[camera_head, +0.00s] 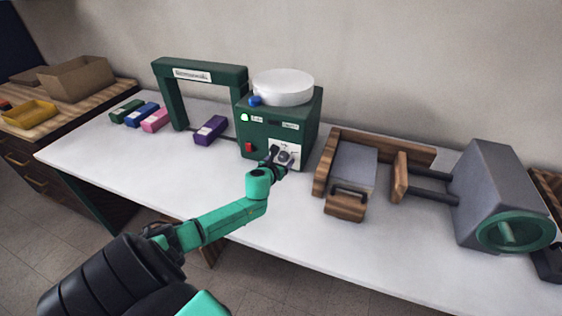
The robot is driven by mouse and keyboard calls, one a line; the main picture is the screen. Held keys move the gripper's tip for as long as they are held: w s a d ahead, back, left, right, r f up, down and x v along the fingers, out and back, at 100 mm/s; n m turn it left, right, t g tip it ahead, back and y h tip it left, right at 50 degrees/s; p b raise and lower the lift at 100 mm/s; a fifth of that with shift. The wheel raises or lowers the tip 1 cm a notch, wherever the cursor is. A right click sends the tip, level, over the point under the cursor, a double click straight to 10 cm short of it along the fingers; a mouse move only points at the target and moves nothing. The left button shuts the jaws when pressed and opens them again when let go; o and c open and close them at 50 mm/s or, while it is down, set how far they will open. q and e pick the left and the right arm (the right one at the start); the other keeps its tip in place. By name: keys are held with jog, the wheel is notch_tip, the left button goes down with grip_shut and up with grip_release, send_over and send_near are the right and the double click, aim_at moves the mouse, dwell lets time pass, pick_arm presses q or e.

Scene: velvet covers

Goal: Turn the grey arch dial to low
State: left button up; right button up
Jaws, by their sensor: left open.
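The grey dial (285,157) sits on a white plate low on the front of a green control box (262,135), which joins the green arch (198,68). My left gripper (278,158) is open, right in front of the dial, with its fingers close to it. The gripper partly covers the dial and its plate, so I cannot read the setting or tell whether the fingers touch the dial. My right gripper is not in view.
A red switch (249,147) is left of the dial. A white disc (283,87) tops the box. A purple block (210,130) lies by the arch. A wooden-framed grey block (352,165) and a grey machine (490,190) stand right. The white table's front is clear.

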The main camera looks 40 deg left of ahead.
pick_arm(q)
jog(key=shift+c, duration=0.3)
grip_shut()
jog(key=shift+a+n+h, duration=0.1)
jog(key=shift+n+h, duration=0.4)
jog(key=shift+n, duration=0.2)
jog(key=shift+f+n+t+h+b, duration=0.15)
jog(key=shift+n+t+h+b, duration=0.4)
jog(key=shift+n+b, duration=0.3)
jog(key=n+h+b, duration=0.1)
jog(key=n+t+b, duration=0.1)
jog(key=n, duration=0.1)
jog(key=shift+s+a+f+h+b, duration=0.1)
jog(key=shift+a+h+b, duration=0.05)
jog(key=shift+h+b, duration=0.2)
jog(key=shift+n+t+h+b, duration=0.5)
jog(key=shift+n+b, duration=0.35)
jog(key=shift+n, duration=0.3)
